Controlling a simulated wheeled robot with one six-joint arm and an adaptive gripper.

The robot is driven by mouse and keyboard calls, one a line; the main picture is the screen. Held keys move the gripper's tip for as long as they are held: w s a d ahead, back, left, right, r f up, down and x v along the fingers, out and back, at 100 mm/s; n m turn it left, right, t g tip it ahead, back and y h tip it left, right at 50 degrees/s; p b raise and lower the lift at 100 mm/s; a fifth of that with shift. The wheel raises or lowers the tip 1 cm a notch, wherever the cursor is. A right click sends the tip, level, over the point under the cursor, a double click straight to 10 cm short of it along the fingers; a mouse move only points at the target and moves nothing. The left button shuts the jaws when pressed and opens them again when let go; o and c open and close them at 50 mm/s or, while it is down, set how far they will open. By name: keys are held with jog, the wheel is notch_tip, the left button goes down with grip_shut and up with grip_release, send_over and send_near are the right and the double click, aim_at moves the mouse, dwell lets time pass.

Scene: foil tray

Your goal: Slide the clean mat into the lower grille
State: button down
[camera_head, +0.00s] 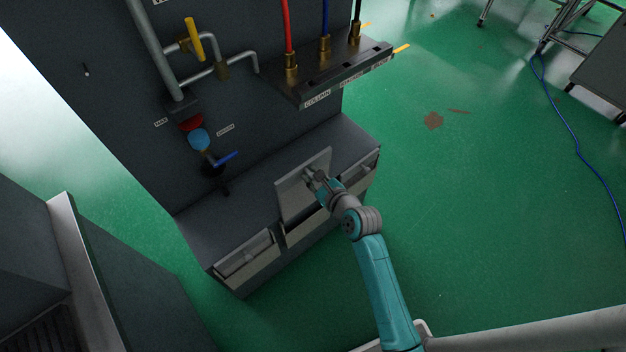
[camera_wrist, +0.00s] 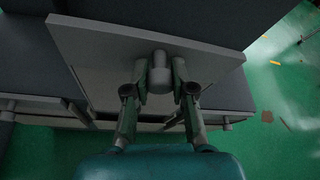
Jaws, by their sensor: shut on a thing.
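My gripper (camera_head: 313,176) is shut on a rounded grey knob (camera_wrist: 160,72) on the face of a flat, pale grey panel (camera_head: 290,196). The panel is tilted and stands up above the middle front of the dark grey cabinet's low ledge. In the wrist view the panel (camera_wrist: 100,47) spans most of the width, with the knob between my fingers. A pale-framed slot (camera_head: 303,231) shows below the panel in the cabinet front. I cannot tell a mat or a lower grille apart for certain; the panel hides part of the middle opening.
Similar pale fronts sit at the left (camera_head: 247,259) and right (camera_head: 357,168) of the ledge. Pipes, a blue-handled valve (camera_head: 226,159) and a hose manifold (camera_head: 330,72) stick out above. A grey cabinet (camera_head: 115,270) stands at lower left.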

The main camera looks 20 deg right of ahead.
aim_at(305, 164)
jog(key=shift+r, duration=1.65)
jog(key=shift+s, duration=0.15)
jog(key=s+d, duration=0.3)
jog(key=s, duration=0.6)
jog(key=shift+s, duration=0.15)
